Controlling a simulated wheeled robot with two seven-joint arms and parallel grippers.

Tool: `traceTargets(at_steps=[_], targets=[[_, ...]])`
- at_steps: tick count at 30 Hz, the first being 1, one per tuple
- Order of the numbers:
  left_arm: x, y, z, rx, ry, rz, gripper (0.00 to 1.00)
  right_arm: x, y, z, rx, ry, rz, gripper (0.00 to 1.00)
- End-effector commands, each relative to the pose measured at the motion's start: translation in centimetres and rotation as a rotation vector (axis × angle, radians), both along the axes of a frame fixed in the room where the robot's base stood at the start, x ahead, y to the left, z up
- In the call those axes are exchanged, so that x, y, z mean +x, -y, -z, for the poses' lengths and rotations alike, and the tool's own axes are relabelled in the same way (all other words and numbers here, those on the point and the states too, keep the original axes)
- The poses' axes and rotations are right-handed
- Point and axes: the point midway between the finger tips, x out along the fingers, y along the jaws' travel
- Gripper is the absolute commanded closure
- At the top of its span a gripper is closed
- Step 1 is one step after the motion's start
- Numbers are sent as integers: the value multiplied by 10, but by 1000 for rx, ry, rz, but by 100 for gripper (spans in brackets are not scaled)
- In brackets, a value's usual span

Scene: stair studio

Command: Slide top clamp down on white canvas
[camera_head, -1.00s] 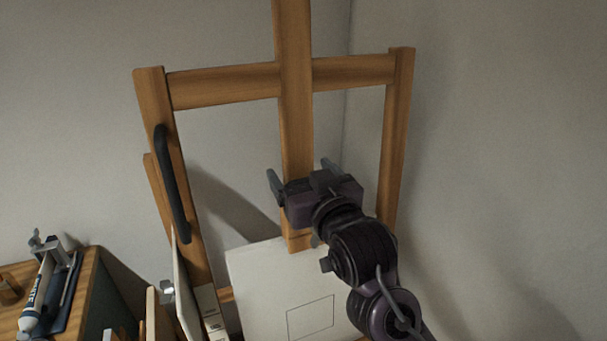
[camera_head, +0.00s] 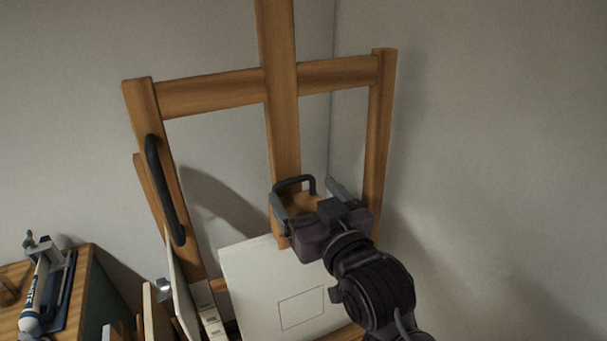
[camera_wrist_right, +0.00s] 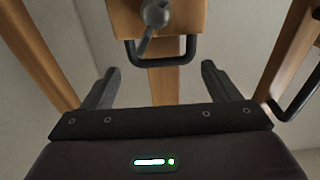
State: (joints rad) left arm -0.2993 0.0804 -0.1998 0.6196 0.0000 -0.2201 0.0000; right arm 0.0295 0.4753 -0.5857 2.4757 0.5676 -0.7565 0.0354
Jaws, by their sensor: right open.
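The white canvas (camera_head: 250,290) stands upright on the wooden easel, low in the head view, with a thin square outline on its face. The top clamp (camera_head: 299,201) is a wooden block with a black U-shaped handle (camera_head: 294,181) on the easel's central post, by the canvas's top edge. My right gripper (camera_head: 304,187) is open in front of the clamp, one finger on each side of the handle. In the wrist view, the handle (camera_wrist_right: 162,62) spans the gap between the spread fingers (camera_wrist_right: 158,74), and a grey knob (camera_wrist_right: 157,12) sits above it. My left gripper is out of view.
The easel's left upright carries a long black handle (camera_head: 165,190). A wooden cabinet (camera_head: 84,268) at the left holds a paint tube (camera_head: 38,290) and a dark tray. Several panels lean between cabinet and canvas. Plain walls stand behind; the right side looks clear.

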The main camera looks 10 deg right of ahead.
Motion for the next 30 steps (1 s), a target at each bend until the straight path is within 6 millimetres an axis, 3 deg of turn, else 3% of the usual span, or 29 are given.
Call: traceTargets(at_steps=[1, 5, 23, 26, 30], targets=[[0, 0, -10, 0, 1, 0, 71, -2, 0, -4, -2, -4, -1, 18], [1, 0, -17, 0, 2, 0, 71, -6, 1, -2, -2, -3, -2, 18], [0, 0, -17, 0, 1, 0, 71, -8, 2, 4, -1, -17, -1, 18], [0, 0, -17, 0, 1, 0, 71, -10, 4, 26, -14, -108, 2, 18], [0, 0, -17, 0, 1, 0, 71, -25, 16, 92, -62, -386, 12, 18]])
